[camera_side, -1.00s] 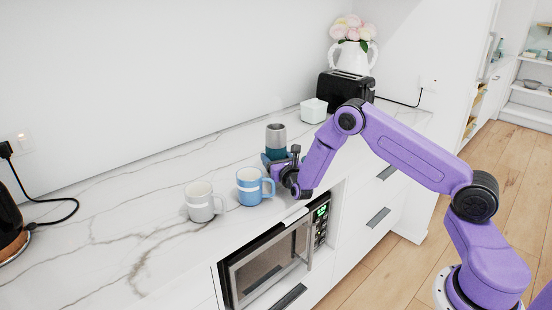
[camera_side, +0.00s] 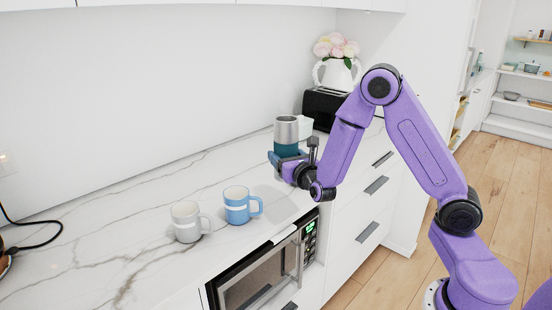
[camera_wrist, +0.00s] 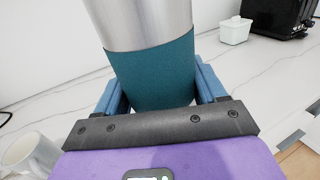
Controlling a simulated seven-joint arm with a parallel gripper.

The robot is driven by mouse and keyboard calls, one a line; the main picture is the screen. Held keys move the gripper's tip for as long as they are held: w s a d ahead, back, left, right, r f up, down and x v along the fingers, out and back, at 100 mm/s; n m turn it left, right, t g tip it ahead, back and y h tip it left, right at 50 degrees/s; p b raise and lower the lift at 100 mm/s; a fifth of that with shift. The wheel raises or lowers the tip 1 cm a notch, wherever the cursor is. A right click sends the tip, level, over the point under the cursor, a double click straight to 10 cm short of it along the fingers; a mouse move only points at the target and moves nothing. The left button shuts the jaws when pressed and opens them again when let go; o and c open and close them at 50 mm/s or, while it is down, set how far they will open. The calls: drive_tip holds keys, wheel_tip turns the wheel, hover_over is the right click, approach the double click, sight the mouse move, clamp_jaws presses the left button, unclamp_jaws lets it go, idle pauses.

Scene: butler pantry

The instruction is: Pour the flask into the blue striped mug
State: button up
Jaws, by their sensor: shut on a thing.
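The flask (camera_side: 286,131), steel above and teal below, is upright in my gripper (camera_side: 287,158), held above the counter. In the wrist view the flask (camera_wrist: 153,75) stands between the blue fingers of my gripper (camera_wrist: 160,90), which is shut on it. The blue mug (camera_side: 236,205) with a pale stripe stands upright on the counter, left of and lower than the flask. Its handle points right. The flask's inside and the mug's contents cannot be seen from here.
A whitish mug (camera_side: 186,222) stands left of the blue one; a pale mug (camera_wrist: 32,155) shows at the wrist view's lower left. A white box (camera_side: 305,127), black toaster (camera_side: 323,106) and flower jug (camera_side: 336,74) stand behind. The counter (camera_side: 120,240) is otherwise largely clear.

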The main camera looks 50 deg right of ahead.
drive_tip(key=shift+s+a+r, duration=0.15)
drive_tip(key=shift+s+r, duration=0.2)
drive_tip(key=shift+s, duration=0.25)
drive_tip(key=shift+s+a+r, duration=0.1)
drive_tip(key=shift+s+r, duration=0.2)
drive_tip(key=shift+s, duration=0.3)
drive_tip(key=w+a+f+n+y, duration=0.3)
drive_tip(key=w+f+n+y, duration=0.2)
drive_tip(key=w+f+n, duration=0.1)
drive_tip(key=shift+w+n+t, duration=0.3)
drive_tip(key=shift+w+n, duration=0.25)
drive_tip(key=shift+n, duration=0.05)
drive_tip(key=shift+s+d+f+n+h, duration=0.1)
drive_tip(key=shift+d+f+n, duration=0.2)
drive_tip(key=shift+f, duration=0.25)
drive_tip(key=shift+s+d+f+n+h, duration=0.1)
drive_tip(key=shift+d+f+n, duration=0.2)
drive_tip(key=shift+f, duration=0.25)
drive_tip(key=shift+s+d+f+n+h, duration=0.1)
drive_tip(key=shift+d+f+n, duration=0.1)
drive_tip(key=shift+f+n, duration=0.3)
drive_tip(key=shift+s+d+r+n+g, duration=0.25)
drive_tip(key=shift+d+r+n+g, duration=0.25)
drive_tip(key=shift+d+r+n, duration=0.7)
drive_tip(key=shift+s+r+n+h, duration=0.1)
drive_tip(key=shift+r+n+h, duration=0.25)
drive_tip(key=shift+n, duration=0.55)
